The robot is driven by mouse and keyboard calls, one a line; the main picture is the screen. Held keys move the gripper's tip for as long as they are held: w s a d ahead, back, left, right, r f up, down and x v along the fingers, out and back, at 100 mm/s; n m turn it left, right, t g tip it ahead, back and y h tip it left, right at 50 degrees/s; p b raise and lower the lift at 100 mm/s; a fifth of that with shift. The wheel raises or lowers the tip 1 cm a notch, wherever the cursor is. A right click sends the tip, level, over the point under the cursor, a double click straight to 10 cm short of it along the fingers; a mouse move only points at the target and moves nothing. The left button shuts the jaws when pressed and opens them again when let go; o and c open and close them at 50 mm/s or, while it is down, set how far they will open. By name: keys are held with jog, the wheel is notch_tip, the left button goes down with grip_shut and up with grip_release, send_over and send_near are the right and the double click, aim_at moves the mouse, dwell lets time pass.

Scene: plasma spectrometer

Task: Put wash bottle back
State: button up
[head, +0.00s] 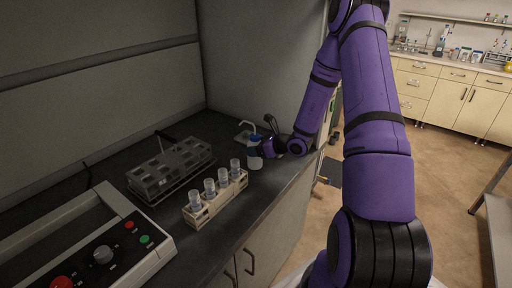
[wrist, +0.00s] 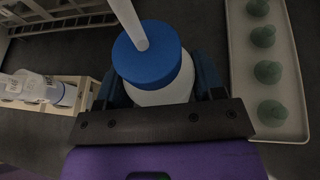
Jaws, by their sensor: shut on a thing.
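The wash bottle (head: 254,158) is white with a blue cap and a bent spout. It stands upright at the far right part of the dark bench top in the head view. My gripper (head: 262,148) is shut on it from the right side. In the wrist view the bottle (wrist: 158,65) sits between my gripper's fingers (wrist: 165,92), its blue cap and white tube toward the camera. The bottle's base is hidden in the wrist view, and I cannot tell if it touches the bench.
A beige rack (head: 217,197) with several clear cups stands in front of the bottle. A grey tube rack (head: 170,170) is to its left. A control panel (head: 100,250) is at the front left. A pale tray (wrist: 278,125) with several green pieces lies right of the gripper in the wrist view.

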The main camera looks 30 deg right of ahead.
jog(key=o, duration=0.6)
jog(key=shift+o, duration=0.2)
jog(key=shift+s+d+r, duration=0.1)
jog(key=shift+s+r, duration=0.05)
jog(key=v, duration=1.1)
jog(key=s+a+r+n+g+y, duration=0.1)
jog(key=s+a+r+n+g, duration=0.3)
jog(key=a+r+n, duration=0.45)
jog(key=s+a+r+n+g+y, duration=0.1)
jog(key=s+a+r+n+g, duration=0.25)
jog(key=a+r+n, duration=0.45)
jog(key=s+a+r+n+h, duration=0.2)
jog(key=s+r+n+h, duration=0.2)
jog(key=s, duration=0.5)
jog(key=s+a+r+n+h, duration=0.2)
jog(key=s+r+n+h, duration=0.2)
jog(key=s+r+n, duration=0.4)
jog(key=shift+s+r+n+t+h, duration=0.35)
jog(key=shift+r+n+t, duration=0.1)
jog(key=shift+r+n, duration=0.35)
